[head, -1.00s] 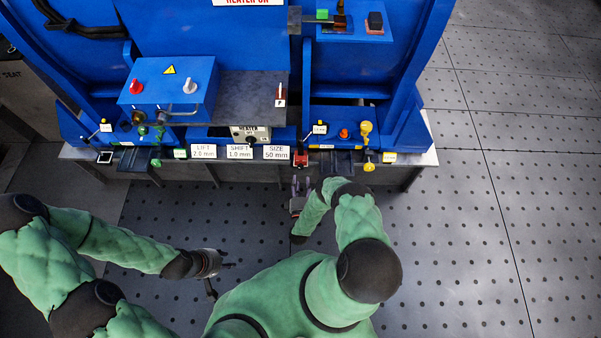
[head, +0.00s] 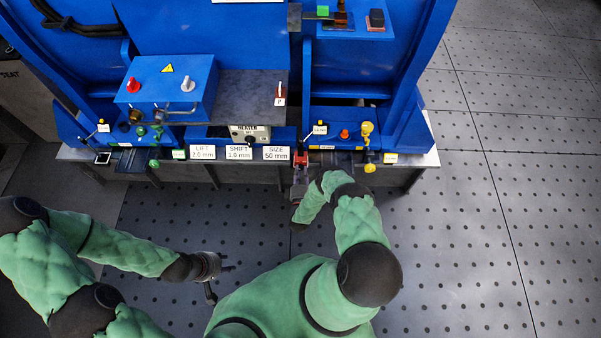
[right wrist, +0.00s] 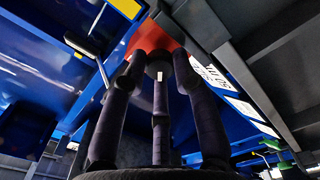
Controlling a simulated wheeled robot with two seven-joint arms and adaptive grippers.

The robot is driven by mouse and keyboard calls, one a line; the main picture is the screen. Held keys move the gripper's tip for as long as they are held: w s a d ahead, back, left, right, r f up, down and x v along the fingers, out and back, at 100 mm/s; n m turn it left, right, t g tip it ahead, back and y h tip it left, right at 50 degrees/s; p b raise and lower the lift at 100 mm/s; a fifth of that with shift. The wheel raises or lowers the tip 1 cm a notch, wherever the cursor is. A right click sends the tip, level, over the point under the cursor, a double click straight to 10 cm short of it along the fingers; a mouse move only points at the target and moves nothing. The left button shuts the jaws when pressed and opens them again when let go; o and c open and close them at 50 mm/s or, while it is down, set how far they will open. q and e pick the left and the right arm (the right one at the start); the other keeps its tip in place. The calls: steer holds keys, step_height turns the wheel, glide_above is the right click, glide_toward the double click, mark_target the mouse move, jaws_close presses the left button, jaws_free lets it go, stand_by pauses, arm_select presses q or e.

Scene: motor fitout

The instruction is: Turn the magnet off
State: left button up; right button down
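A red block (head: 301,158) sits on the front edge of the blue machine, right of the SIZE label. It also shows as a red-orange body (right wrist: 150,35) in the right wrist view, with a dark round part (right wrist: 159,62) at its underside. My right gripper (head: 300,175) is right at the red block. In the right wrist view its three fingers (right wrist: 158,68) reach up around the dark part; whether they press on it I cannot tell. No part is clearly marked as the magnet switch. My left gripper (head: 222,280) is open and empty over the floor.
A blue control box (head: 170,90) with a red knob (head: 133,86) and a grey knob (head: 188,85) stands left. A small selector (head: 280,92) is on the dark plate. Yellow fittings (head: 367,135) are right of the red block. The perforated floor (head: 470,240) is clear at right.

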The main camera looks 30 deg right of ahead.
steer(key=shift+m, duration=0.3)
steer(key=m, duration=0.3)
steer(key=shift+m, duration=0.4)
steer(key=m, duration=0.4)
steer(key=shift+m, duration=0.3)
steer(key=m, duration=0.4)
steer(key=shift+f+m, duration=0.1)
steer(key=shift+m, duration=1.8)
steer(key=c, duration=1)
jaws_free()
